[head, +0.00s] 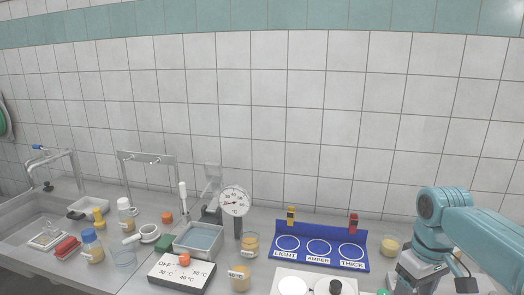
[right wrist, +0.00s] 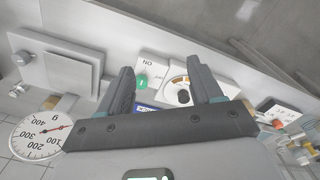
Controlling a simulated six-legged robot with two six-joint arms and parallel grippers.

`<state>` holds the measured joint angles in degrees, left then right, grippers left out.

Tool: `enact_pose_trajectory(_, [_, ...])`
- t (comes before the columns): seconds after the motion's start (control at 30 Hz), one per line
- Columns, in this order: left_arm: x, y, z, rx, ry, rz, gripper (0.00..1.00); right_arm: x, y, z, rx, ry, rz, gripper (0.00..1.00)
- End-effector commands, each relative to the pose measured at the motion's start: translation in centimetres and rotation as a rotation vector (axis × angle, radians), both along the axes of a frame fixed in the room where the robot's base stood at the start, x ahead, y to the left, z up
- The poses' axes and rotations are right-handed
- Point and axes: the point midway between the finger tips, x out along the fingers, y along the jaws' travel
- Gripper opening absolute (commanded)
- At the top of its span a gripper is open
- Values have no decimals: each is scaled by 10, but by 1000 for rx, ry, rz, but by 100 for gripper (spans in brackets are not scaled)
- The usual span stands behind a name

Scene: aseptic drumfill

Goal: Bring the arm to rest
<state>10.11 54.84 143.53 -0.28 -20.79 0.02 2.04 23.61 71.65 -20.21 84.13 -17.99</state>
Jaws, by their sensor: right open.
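My right arm comes in from the right in the head view, with teal links bent down over the counter's right end. Its gripper shows in the right wrist view (right wrist: 162,78), with two dark fingers spread wide and nothing between them. Beyond the fingers lie a white plate with a black knob (right wrist: 183,96) and a white panel with a green button (right wrist: 141,81). I cannot tell whether the fingers touch anything. In the head view the gripper's fingertips are cut off or hidden at the bottom edge. My left gripper is in neither view.
A blue stand (head: 318,262) marked LIGHT, AMBER and THICK stands left of my right arm. A jar (head: 390,246) is close beside the arm. A scale dial (right wrist: 38,137) shows in the wrist view.

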Motion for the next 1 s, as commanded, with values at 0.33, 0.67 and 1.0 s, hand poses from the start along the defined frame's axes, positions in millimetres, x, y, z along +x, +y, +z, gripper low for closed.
enact_pose_trajectory(0.33, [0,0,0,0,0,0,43,18,37,-94,75,-2,5,65])
enact_pose_trajectory(0.67, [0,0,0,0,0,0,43,-12,103,-234,217,9,-67,65])
enact_pose_trajectory(1.0, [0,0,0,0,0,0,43,-172,182,-373,356,54,-395,65])
